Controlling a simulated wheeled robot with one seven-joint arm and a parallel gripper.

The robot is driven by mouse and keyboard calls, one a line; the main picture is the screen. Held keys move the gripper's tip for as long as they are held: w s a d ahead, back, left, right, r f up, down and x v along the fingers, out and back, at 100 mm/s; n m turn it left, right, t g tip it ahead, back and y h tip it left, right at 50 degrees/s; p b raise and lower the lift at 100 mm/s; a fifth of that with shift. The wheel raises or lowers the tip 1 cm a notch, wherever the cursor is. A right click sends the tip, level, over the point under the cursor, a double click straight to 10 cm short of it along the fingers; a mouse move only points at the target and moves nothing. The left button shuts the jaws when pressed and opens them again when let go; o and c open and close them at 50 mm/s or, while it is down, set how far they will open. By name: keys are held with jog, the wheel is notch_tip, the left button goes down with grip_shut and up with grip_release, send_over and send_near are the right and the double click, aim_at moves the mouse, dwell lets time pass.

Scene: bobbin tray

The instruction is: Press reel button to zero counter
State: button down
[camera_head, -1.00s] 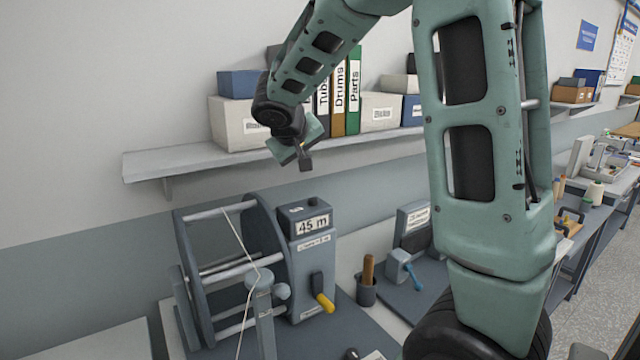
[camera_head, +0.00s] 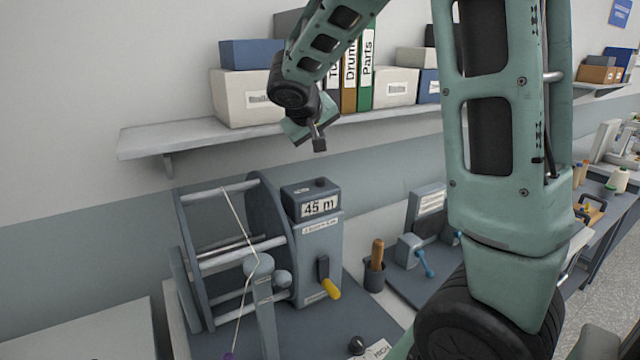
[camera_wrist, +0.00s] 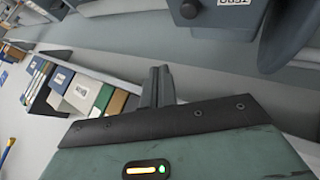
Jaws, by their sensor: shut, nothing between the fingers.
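The reel (camera_head: 265,235) stands on the bench at the lower left in the head view. The grey counter box (camera_head: 325,250) is fixed at its right side, and its display (camera_head: 319,207) reads "45 m". A small dark button (camera_head: 320,182) sits on top of the box. My gripper (camera_head: 319,145) is shut and empty, and appears above the button with a gap between. In the wrist view my closed fingers (camera_wrist: 156,86) point up the picture. A dark box with a round knob (camera_wrist: 188,10), likely the counter and button, is cut off at the top.
A yellow-handled crank (camera_head: 330,288) sticks out from the box front. A wall shelf (camera_head: 190,138) with boxes and binders runs behind my gripper. A cup with a wooden handle (camera_head: 376,265) and a blue-handled device (camera_head: 420,255) stand to the right.

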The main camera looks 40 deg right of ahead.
jog(key=b, duration=0.4)
send_over(319, 183)
notch_tip(319, 183, down, 6)
jog(key=shift+r, duration=0.25)
jog(key=shift+f+b, duration=0.6)
dwell(1.1)
jog(key=shift+f+b, duration=0.45)
jog(key=shift+b, duration=0.35)
jog(key=shift+f+b, duration=0.45)
jog(key=shift+b, duration=0.25)
dwell(0.5)
jog(key=shift+r, duration=0.1)
jog(key=shift+r+p, duration=0.45)
jog(key=shift+r, duration=0.4)
